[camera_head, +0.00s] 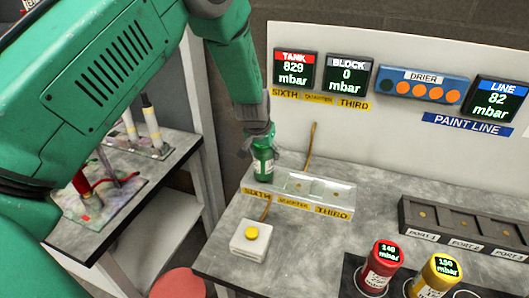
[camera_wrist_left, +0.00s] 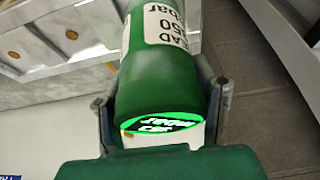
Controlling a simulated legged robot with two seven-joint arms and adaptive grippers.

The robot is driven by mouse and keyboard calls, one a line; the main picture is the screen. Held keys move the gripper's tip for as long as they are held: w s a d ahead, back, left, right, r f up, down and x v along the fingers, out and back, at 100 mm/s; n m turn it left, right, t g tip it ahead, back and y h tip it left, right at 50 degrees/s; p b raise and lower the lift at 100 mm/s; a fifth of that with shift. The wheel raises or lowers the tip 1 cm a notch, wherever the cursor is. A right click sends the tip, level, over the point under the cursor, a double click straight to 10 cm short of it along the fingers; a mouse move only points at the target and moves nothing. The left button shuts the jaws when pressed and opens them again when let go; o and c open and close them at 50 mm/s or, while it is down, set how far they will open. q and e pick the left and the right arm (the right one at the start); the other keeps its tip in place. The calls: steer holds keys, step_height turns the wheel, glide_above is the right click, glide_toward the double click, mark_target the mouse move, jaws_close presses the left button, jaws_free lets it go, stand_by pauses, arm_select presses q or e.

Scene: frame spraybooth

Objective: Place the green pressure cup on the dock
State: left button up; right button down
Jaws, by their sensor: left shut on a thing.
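The green pressure cup (camera_head: 263,167) is upright in my left gripper (camera_head: 260,137), at the left end of a clear block (camera_head: 318,187) with a yellow strip reading SIXTH, QUARTER and THIRD. The cup is at the SIXTH end; I cannot tell whether it rests in the block or hangs just above it. In the left wrist view, the two fingers of the gripper (camera_wrist_left: 163,100) close on both sides of the cup (camera_wrist_left: 160,75). Its white label and glowing green-edged display show. A dark rack (camera_head: 465,228) marked PORT 1 and PORT 2 stands at the right. My right gripper is out of view.
A red cup (camera_head: 379,268) reading 140 mbar and a yellow cup (camera_head: 436,275) reading 150 mbar stand at the front right. A white box with a yellow button (camera_head: 251,240) sits in front of the block. TANK (camera_head: 295,70), BLOCK (camera_head: 348,76) and LINE (camera_head: 497,99) displays hang behind.

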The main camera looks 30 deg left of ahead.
arm_select(q)
steer(key=shift+w+d+f, duration=0.1)
steer(key=shift+w+f, duration=0.1)
steer(key=shift+f, duration=0.05)
steer(key=o, duration=1.3)
steer(key=shift+s+f, duration=0.15)
steer(key=shift+f, duration=0.05)
steer(key=o, duration=0.4)
steer(key=shift+a, duration=0.2)
steer(key=shift+r, duration=0.3)
steer(key=v, duration=1.1)
steer(key=shift+s+r+b, duration=0.3)
steer(key=shift+b, duration=0.15)
